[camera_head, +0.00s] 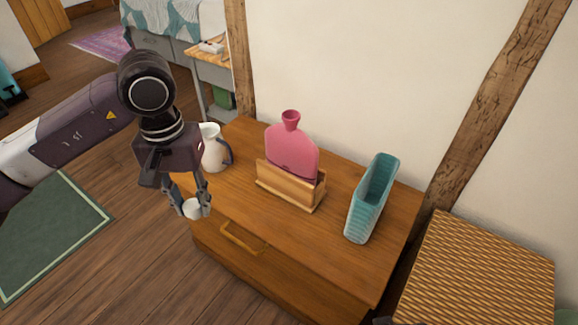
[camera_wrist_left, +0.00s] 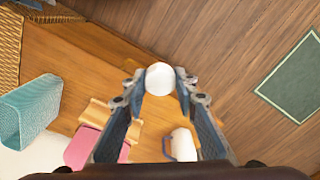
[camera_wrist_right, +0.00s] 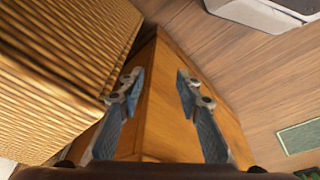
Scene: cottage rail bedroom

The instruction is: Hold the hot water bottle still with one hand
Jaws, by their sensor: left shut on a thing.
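The pink hot water bottle (camera_head: 291,150) stands upright in a wooden holder (camera_head: 290,190) on the wooden chest of drawers (camera_head: 325,255), its neck open at the top. In the left wrist view, part of the bottle (camera_wrist_left: 80,148) shows beside my fingers. My left gripper (camera_head: 192,205) is shut on a small white round object (camera_wrist_left: 159,79), above the chest's front left edge and apart from the bottle. My right gripper (camera_wrist_right: 161,88) is open and empty in the right wrist view, over the chest's side near a woven surface.
A white jug (camera_head: 213,150) with a dark handle stands left of the holder, behind my left gripper. A teal ribbed basket (camera_head: 371,200) stands to the right. A woven wicker box (camera_head: 480,275) is right of the chest. The chest's front top is clear.

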